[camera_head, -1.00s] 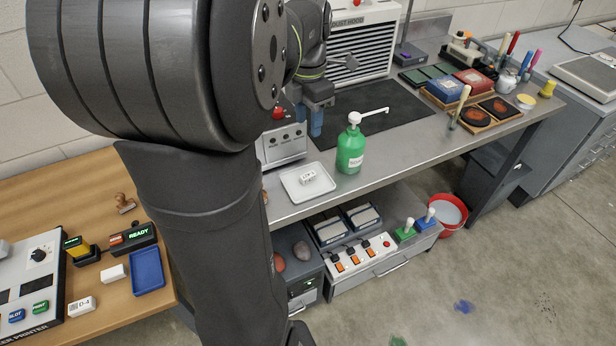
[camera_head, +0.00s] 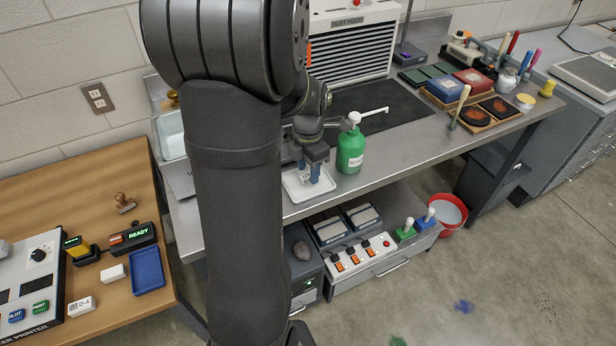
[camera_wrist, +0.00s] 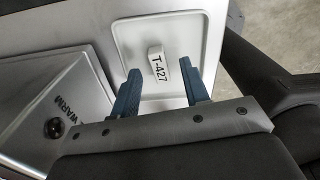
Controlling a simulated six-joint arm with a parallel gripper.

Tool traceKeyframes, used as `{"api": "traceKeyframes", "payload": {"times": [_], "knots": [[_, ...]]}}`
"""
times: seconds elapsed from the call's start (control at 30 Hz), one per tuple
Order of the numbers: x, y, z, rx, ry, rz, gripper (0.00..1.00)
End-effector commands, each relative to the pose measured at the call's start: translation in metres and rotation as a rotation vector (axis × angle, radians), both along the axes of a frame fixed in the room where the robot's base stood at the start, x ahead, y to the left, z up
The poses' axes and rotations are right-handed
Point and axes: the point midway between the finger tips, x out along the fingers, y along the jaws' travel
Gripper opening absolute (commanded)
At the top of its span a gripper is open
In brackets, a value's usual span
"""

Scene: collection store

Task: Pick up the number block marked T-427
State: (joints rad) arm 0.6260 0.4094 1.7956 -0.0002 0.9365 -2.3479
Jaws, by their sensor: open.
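The number block marked T-427 (camera_wrist: 158,66) is a small white block with black lettering. It lies in a shallow white tray (camera_wrist: 127,37), which also shows in the head view (camera_head: 325,187). My gripper (camera_wrist: 162,78) is open, its two blue fingers pointing toward the block. In the wrist view the block shows in the gap between the fingertips, and neither finger visibly touches it. In the head view my gripper (camera_head: 311,176) is over the tray and partly hides the block.
A green pump bottle (camera_head: 350,148) stands close right of the tray. The dust hood (camera_head: 352,45) is behind. A metal box marked WARM (camera_wrist: 50,110) is beside the tray in the wrist view.

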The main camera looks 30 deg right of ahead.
Motion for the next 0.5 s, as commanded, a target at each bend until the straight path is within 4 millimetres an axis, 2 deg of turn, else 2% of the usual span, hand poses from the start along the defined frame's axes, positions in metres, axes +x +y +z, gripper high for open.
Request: {"api": "traceKeyframes", "payload": {"times": [0.1,0.33,0.37,0.5], "knots": [[-0.0002,0.0002,-0.0106,0.000,0.001,0.000,0.42],[0.0000,0.0000,-0.0120,-0.001,0.000,0.000,0.42],[0.0000,0.0000,-0.0119,-0.001,0.000,0.000,0.38],[0.0000,0.0000,-0.0118,-0.001,0.000,0.000,0.10]]}}
